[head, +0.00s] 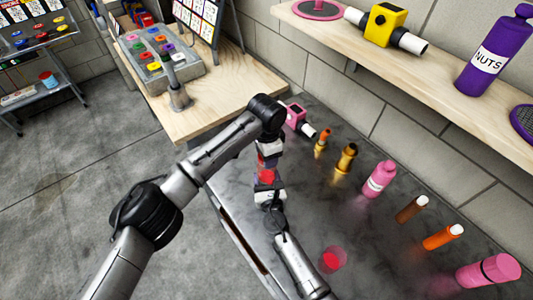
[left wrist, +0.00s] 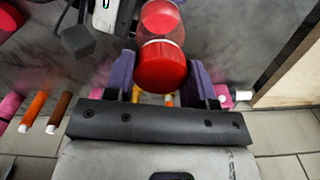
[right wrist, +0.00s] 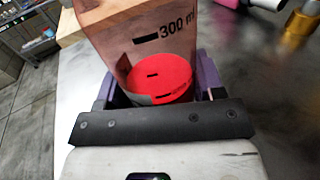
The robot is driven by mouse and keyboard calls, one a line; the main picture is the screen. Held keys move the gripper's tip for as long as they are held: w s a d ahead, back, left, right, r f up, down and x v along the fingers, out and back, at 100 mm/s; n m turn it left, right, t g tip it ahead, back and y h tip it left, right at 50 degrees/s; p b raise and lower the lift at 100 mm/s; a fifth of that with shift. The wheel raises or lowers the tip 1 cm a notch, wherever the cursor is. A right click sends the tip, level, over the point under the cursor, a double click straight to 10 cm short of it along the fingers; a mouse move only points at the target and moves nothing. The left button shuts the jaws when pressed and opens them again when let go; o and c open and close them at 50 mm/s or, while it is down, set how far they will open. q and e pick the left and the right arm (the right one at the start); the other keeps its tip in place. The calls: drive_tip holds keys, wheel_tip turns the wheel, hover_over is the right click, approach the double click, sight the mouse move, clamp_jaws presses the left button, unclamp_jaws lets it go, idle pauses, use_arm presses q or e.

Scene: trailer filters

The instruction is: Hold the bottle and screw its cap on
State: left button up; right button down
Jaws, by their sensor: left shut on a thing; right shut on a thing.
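The bottle (head: 266,177) is see-through with red inside, and marked "300 ml" in the right wrist view (right wrist: 170,32). My right gripper (head: 268,190) is shut on it from below in the head view. The red cap (left wrist: 161,68) sits between the purple fingers of my left gripper (left wrist: 162,88), which is shut on it. In the left wrist view the bottle's clear red part (left wrist: 160,20) lines up with the cap, with a pale ring between them. The two appear to meet; I cannot tell whether the cap is seated. In the head view my left gripper (head: 268,150) partly hides the joint.
A red-bottomed clear cup (head: 332,260) stands on the dark counter. Several bottles, including a pink one (head: 380,179) and an orange one (head: 443,237), line the wall side. A shelf (head: 430,75) hangs above them. A wooden table (head: 215,100) stands behind.

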use_arm(q)
drive_tip(key=m, duration=1)
drive_tip(key=o, duration=1)
drive_tip(key=shift+r, duration=2.25)
drive_tip(key=shift+c, duration=0.3)
